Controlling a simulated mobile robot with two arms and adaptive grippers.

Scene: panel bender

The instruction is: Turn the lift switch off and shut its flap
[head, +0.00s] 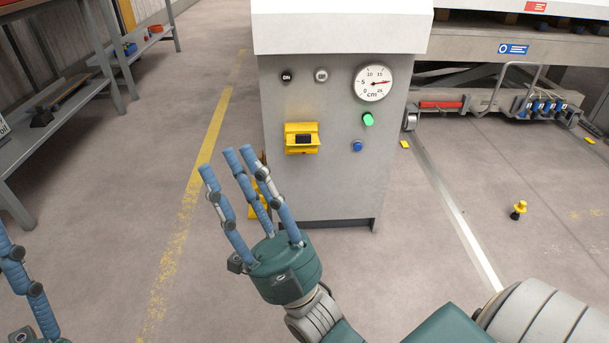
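The lift switch (303,139) is a small black part in a yellow housing (302,150) on the front of the grey control cabinet. A yellow flap (299,127) stands raised above it, leaving the black part uncovered. I cannot read the switch's position. My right gripper (227,158) has a green palm and blue fingers. Its fingers are extended, apart and empty, pointing up, to the left of and below the housing in the picture. My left gripper (18,275) is cut off at the left edge, and its grip cannot be judged.
The cabinet (330,185) also carries a dial gauge (373,83), a green button (368,119), a blue button (357,146) and two round knobs. Grey shelving (60,125) stands at left. A small yellow-and-black object (518,210) stands on the floor at right. Open floor lies around the cabinet.

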